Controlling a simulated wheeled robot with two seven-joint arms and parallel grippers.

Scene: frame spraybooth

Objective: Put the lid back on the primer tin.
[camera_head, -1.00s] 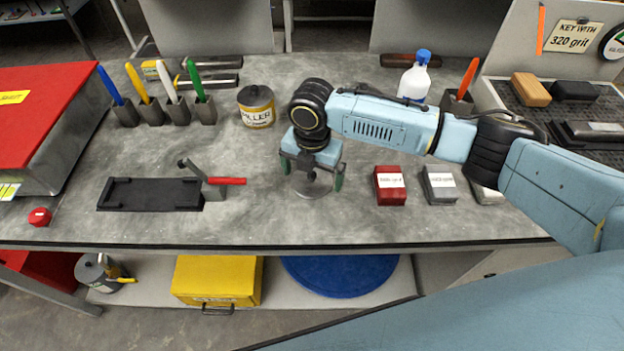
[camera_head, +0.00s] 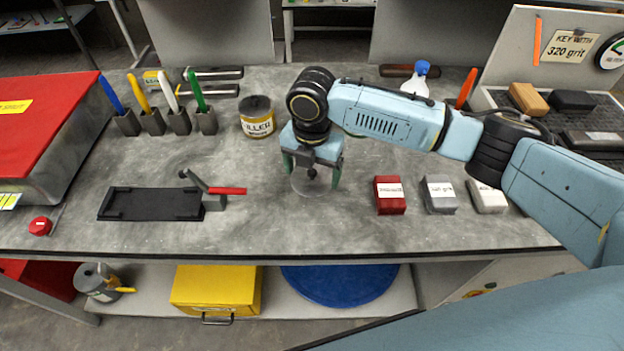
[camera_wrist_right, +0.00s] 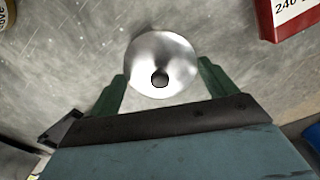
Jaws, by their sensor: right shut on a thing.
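My right gripper (camera_head: 312,180) is above the middle of the grey bench, pointing down, its green fingers either side of a round silver lid (camera_wrist_right: 163,52). In the right wrist view the lid is shiny, with a small dark knob in its middle. It is shut on this lid; the exact grip is partly hidden. No tin that I can read as primer shows. My left gripper is not in view.
Red, grey and white blocks (camera_head: 390,195) lie right of the gripper. A black tray (camera_head: 150,204) and a red-handled clamp (camera_head: 228,191) lie left. Pens in holders (camera_head: 180,122) and a white bottle (camera_head: 416,79) stand behind. A grey tin (camera_head: 96,281) is on the lower shelf.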

